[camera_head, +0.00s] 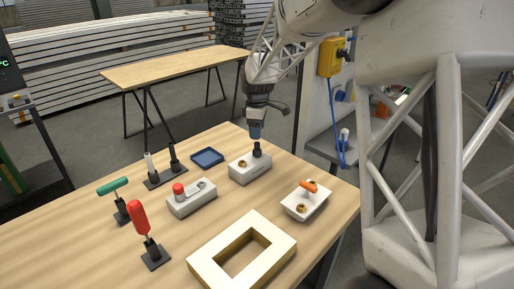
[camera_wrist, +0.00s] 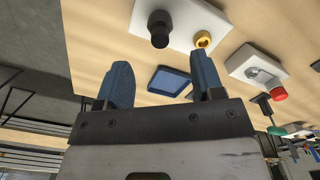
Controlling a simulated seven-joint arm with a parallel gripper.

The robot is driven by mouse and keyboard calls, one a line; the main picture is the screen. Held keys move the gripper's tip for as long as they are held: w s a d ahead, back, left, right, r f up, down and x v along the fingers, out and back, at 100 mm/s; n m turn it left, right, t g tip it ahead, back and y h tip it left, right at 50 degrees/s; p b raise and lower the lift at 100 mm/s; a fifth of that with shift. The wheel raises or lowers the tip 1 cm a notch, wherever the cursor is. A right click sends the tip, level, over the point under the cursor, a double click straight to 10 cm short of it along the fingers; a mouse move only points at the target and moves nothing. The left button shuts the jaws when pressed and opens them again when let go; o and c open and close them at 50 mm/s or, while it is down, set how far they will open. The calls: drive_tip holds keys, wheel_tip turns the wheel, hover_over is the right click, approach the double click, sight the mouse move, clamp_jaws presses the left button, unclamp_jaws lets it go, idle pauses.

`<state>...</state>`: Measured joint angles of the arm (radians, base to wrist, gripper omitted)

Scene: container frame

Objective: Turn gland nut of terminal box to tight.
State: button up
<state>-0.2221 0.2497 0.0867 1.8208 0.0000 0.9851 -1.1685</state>
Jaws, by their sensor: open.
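The terminal box appears to be the small white box (camera_head: 248,172) at the back right of the wooden table. A black gland nut (camera_head: 257,149) stands upright on it, beside a brass fitting (camera_head: 242,163). In the wrist view the white box (camera_wrist: 184,17) shows at the top, with the black nut (camera_wrist: 160,28) and the brass fitting (camera_wrist: 202,39). My gripper (camera_head: 255,131) points down just above the nut. In the wrist view its blue fingers (camera_wrist: 163,75) are apart and empty, and the nut shows beyond the gap between them. Whether the fingertips touch it cannot be told.
A white box with an orange handle (camera_head: 308,186) stands to the right. A grey box with a red button (camera_head: 179,190) and a blue tray (camera_head: 207,156) stand to the left. A pale frame (camera_head: 207,267) lies in front. Handled tools (camera_head: 140,220) stand on the left.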

sight(257, 147)
drive_tip(key=shift+f, duration=0.1)
idle(0.3)
drive_tip(key=shift+f, duration=3.8)
drive_tip(key=c, duration=0.9)
